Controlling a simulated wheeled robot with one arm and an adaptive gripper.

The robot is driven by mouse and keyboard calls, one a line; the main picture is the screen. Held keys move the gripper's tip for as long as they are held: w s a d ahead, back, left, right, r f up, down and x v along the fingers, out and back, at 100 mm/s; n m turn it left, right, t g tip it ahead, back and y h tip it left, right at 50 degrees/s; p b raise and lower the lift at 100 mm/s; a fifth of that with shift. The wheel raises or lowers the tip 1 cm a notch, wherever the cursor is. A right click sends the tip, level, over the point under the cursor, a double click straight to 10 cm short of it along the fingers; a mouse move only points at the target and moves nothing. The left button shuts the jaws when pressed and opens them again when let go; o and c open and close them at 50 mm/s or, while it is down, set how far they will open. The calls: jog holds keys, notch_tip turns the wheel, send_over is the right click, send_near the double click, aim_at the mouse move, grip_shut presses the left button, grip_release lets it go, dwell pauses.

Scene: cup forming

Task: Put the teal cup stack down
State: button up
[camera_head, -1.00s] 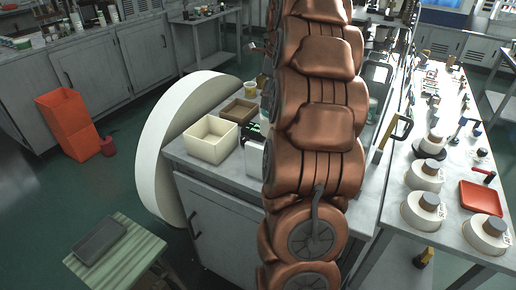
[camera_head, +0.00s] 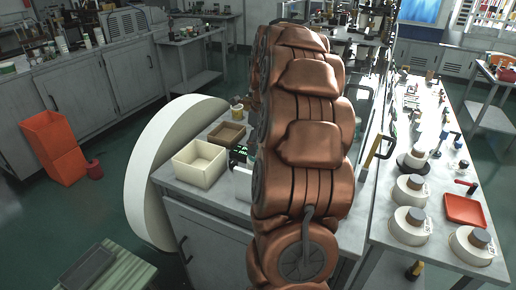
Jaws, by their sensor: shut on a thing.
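I cannot make out the teal cup stack in the head view. My own copper-coloured arm fills the middle of the view and hides much of the grey bench (camera_head: 215,211) behind it. My gripper does not show, so its hold on anything cannot be seen.
A cream open box (camera_head: 199,164) and a brown box (camera_head: 227,135) stand on the bench left of my arm. A large white disc (camera_head: 140,180) leans at its left side. The right bench holds white round containers (camera_head: 410,190) and a red tray (camera_head: 464,210). A green striped stool (camera_head: 130,272) stands lower left.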

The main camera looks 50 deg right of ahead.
jog(key=shift+f+p, duration=0.3)
jog(key=shift+f, duration=0.95)
jog(key=shift+f, duration=0.15)
jog(key=o, duration=1.5)
jog(key=shift+d+r+b, duration=0.1)
jog(key=shift+r+b, duration=0.25)
jog(key=shift+r, duration=0.35)
jog(key=shift+s+r+b, duration=0.25)
jog(key=shift+r+b, duration=0.3)
jog(key=shift+r, duration=1.25)
jog(key=shift+s+r+b, duration=0.25)
jog(key=shift+r+b, duration=0.3)
jog(key=shift+r, duration=1.25)
jog(key=shift+s+r+b, duration=0.25)
jog(key=shift+r+b, duration=0.3)
jog(key=shift+r, duration=1.25)
